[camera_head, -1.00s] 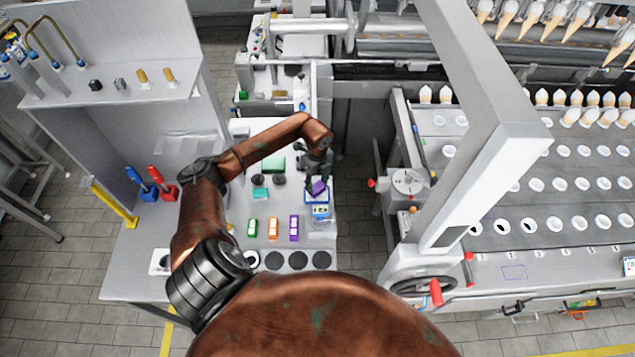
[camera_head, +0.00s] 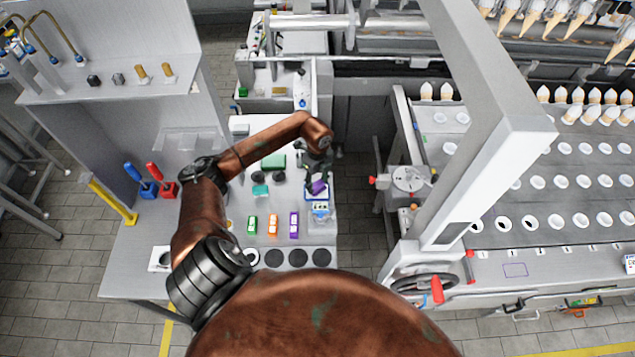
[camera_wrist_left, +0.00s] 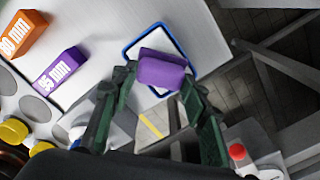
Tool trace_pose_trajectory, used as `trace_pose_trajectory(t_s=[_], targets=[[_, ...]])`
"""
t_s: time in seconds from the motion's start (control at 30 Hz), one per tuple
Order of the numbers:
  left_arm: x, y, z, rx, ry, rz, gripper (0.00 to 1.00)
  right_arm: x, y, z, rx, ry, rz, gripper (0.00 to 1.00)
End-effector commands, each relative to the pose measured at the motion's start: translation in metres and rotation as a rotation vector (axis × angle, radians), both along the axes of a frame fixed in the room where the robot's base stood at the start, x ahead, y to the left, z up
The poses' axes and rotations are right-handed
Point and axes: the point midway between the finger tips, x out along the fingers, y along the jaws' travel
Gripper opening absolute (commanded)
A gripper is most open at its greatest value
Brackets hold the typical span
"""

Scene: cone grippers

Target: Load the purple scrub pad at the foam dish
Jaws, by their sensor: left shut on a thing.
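The purple scrub pad (camera_head: 318,187) is between the fingers of my left gripper (camera_head: 316,181). In the left wrist view my left gripper (camera_wrist_left: 159,76) is shut on the pad (camera_wrist_left: 161,69), which sits slightly tilted across the fingertips. Behind the pad is the foam dish (camera_wrist_left: 128,53), a white tray with a blue rim. In the head view the dish (camera_head: 325,198) lies under the pad near the table's right edge. The pad hides part of the dish, and I cannot tell whether the two touch. My right gripper is not in view.
A purple box (camera_head: 294,225), an orange box (camera_head: 273,225) and a green box (camera_head: 251,225) stand in front of the dish on the grey table (camera_head: 240,198). A blue-and-white item (camera_head: 321,210) sits close to the dish. Beyond the right edge is open floor.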

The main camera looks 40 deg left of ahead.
Motion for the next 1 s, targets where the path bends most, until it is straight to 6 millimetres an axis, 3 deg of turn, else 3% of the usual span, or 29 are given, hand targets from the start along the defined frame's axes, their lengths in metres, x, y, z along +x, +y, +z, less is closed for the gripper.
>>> trace_pose_trajectory(t_s=[1.0], targets=[[0.0001, 0.0001, -0.0088, 0.0, 0.0, 0.0, 0.22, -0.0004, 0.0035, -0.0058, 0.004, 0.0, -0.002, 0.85]])
